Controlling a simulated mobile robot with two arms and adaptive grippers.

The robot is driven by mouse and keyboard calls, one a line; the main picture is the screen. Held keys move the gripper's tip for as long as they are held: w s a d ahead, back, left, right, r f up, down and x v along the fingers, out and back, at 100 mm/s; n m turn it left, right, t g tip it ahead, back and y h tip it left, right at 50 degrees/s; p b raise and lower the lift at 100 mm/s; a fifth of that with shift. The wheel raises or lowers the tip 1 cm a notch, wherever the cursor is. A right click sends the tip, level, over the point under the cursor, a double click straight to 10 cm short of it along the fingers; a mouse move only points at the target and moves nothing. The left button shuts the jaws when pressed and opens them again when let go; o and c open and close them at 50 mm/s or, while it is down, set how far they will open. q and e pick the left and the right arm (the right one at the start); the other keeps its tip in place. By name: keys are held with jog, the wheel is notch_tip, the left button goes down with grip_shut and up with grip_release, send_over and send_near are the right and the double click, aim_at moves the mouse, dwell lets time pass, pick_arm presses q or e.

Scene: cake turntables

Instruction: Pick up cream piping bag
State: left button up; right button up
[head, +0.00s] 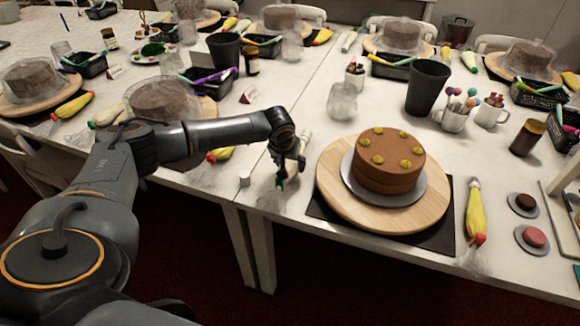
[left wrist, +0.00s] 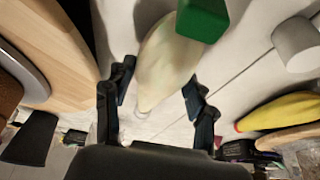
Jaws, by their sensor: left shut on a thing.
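A cream piping bag (left wrist: 168,62) with a green cap (left wrist: 203,18) lies between the two fingers of my left gripper (left wrist: 158,92) in the left wrist view. My left gripper (head: 288,172) is shut on this bag at the front table, just left of the round wooden board. In the head view the gripper hides most of the bag. Its green cap shows below the fingers, and a pale end shows above. A yellow piping bag (head: 476,212) with a red tip lies to the right of the cake. My right gripper is not in view.
A brown cake (head: 390,160) with yellow dollops stands on a wooden turntable (head: 335,190) over a dark mat (head: 440,240). A small white cylinder (head: 245,180) stands left of the gripper. A black cup (head: 427,88) and a glass jar (head: 342,101) stand behind.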

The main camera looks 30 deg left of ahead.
pick_arm(q)
jog(key=v, duration=0.3)
jog(key=s+v, duration=0.1)
jog(key=v, duration=0.4)
jog(key=shift+s+a, duration=0.1)
jog(key=shift+s, duration=0.25)
jog(key=s+d+r, duration=0.1)
jog(key=s+r, duration=0.3)
jog(key=s, duration=0.5)
jog(key=shift+s+r+b, duration=0.15)
jog(key=shift+r+b, duration=0.05)
jog(key=shift+b, duration=0.1)
